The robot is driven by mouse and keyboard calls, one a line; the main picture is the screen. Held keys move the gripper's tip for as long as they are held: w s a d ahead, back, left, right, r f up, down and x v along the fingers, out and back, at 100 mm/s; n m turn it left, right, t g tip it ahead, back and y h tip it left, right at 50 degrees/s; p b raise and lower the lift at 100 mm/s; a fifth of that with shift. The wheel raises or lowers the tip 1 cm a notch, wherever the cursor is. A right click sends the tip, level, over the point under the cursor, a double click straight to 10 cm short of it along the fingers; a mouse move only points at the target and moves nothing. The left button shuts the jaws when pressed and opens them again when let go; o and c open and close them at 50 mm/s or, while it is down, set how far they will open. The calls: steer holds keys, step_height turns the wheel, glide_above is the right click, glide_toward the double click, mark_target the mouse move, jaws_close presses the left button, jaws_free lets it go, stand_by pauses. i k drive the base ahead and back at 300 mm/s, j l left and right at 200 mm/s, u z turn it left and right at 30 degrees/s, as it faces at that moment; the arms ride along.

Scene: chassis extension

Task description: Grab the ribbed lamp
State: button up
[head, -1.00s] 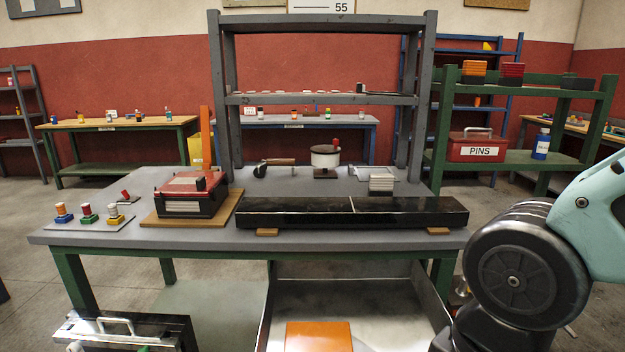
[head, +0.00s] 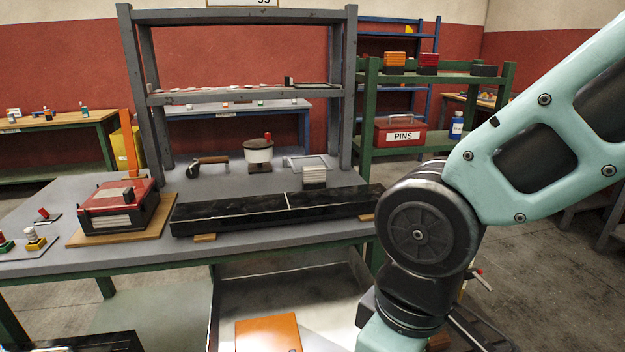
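A small pale ribbed block (head: 314,177), which may be the ribbed lamp, stands on the grey workbench (head: 240,240) behind the right half of the long black box (head: 255,215). A pale bent bar (head: 296,163) shows just behind it; I cannot tell whether the two are joined. No other thing in view looks clearly like a ribbed lamp. My arm comes in from the right and bends downward in front of the bench's right side. My gripper is out of view below the frame.
Left of the ribbed block stand a white drum (head: 259,152) with a red knob and a dark roller tool (head: 205,162). A red-topped box (head: 118,197) sits on a wooden board. A grey shelf frame (head: 347,90) rises behind. An orange panel (head: 268,334) lies below the bench.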

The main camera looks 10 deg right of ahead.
mark_target(314, 177)
steer(key=i+l+z, duration=0.2)
steer(key=z, duration=0.35)
steer(key=i+z, duration=0.15)
steer(key=z, duration=0.3)
steer(key=i+l+z, duration=0.1)
steer(key=z, duration=0.2)
steer(key=i+z, duration=0.35)
steer(key=i+l+u, duration=0.1)
steer(key=i+u, duration=0.15)
steer(key=i, duration=0.2)
steer(key=u, duration=0.45)
steer(key=i+u, duration=0.1)
steer(key=u, duration=0.3)
steer(key=l+u, duration=0.1)
steer(key=u, duration=0.35)
steer(key=i+l+u, duration=0.1)
steer(key=u, duration=0.75)
steer(key=l+u, duration=0.2)
steer(key=u, duration=0.25)
steer(key=l+u, duration=0.1)
steer(key=u, duration=0.3)
steer(key=i, duration=0.05)
